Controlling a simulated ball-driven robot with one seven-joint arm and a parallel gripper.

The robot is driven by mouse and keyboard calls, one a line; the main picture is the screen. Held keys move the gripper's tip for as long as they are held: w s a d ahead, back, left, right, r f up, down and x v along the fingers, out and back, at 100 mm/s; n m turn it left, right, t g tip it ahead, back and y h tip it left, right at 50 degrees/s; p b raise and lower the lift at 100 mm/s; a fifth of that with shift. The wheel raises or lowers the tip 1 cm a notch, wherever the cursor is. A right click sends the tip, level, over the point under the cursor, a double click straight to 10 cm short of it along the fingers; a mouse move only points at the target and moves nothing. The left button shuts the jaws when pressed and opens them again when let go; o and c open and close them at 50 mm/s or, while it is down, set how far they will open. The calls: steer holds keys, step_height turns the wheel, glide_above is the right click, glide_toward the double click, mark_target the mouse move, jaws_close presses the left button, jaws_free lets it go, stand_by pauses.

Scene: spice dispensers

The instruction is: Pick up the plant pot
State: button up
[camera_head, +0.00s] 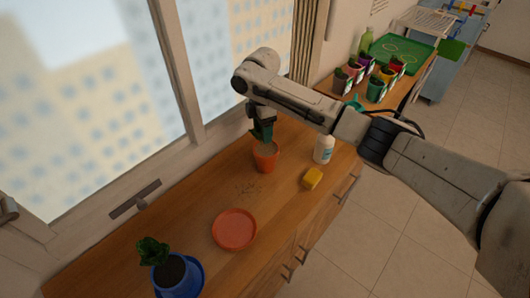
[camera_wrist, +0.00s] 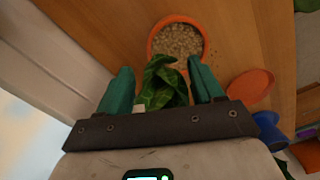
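An orange plant pot (camera_head: 265,160) stands upright on the wooden counter, and my gripper (camera_head: 262,130) is directly above it. In the wrist view the pot (camera_wrist: 154,42) shows pale gravel inside and lies beyond the fingertips. My gripper (camera_wrist: 160,72) has its two teal fingers spread apart. Green leaves (camera_wrist: 160,88) lie between the fingers; whether they touch them I cannot tell. The pot's rim is not between the fingers. A blue pot (camera_head: 176,285) with a green plant stands at the near left of the counter.
A red-orange saucer (camera_head: 234,230) lies on the counter (camera_head: 190,228) nearer me. A white bottle (camera_head: 324,149) and a yellow sponge (camera_head: 313,178) stand to the right. Window frames border the left. Several small coloured pots (camera_head: 376,90) stand farther back.

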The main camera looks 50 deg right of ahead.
jaws_close()
stand_by(0.4)
